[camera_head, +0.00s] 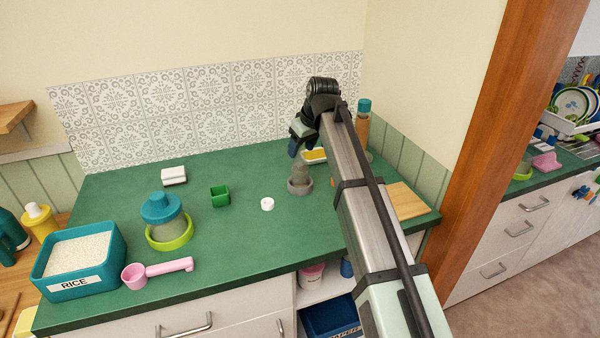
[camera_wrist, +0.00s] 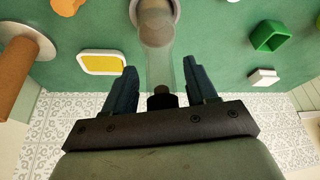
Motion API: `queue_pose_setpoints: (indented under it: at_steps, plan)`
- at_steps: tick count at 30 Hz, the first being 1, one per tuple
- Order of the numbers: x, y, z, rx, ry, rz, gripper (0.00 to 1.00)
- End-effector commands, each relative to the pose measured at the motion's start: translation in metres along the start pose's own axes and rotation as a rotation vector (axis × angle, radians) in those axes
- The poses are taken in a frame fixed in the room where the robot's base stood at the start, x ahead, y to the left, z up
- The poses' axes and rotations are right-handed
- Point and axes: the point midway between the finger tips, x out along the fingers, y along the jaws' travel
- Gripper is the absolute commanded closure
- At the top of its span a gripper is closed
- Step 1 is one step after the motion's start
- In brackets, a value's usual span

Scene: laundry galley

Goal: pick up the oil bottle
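The oil bottle is a see-through bottle with brownish contents low down and a dark cap. In the head view the bottle (camera_head: 299,171) stands on the green counter in a grey ring-shaped base, its top hidden by my gripper. In the wrist view the bottle (camera_wrist: 160,65) runs between my two fingers, cap close to the palm. My gripper (camera_wrist: 162,85) is open, with a gap between each finger and the bottle. In the head view my gripper (camera_head: 298,142) is above the bottle, pointing down.
A yellow-filled white dish (camera_wrist: 101,62) and a brown cylinder (camera_wrist: 18,82) with a teal top (camera_head: 364,105) stand close by. The tiled wall (camera_head: 200,105) is behind.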

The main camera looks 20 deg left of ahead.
Motion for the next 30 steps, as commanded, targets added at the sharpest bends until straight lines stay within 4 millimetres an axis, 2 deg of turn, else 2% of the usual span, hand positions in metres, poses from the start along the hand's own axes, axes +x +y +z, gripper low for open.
queue_pose_setpoints:
  at_steps: [2, 17, 30]
  plan:
    - [-0.0001, 0.0, 0.0001, 0.0, 0.0, 0.0, 0.51]
    - [-0.0002, -0.0001, 0.0001, 0.0, -0.001, 0.0, 0.99]
    - [-0.0005, -0.0001, -0.0002, 0.0, 0.0, 0.0, 1.0]
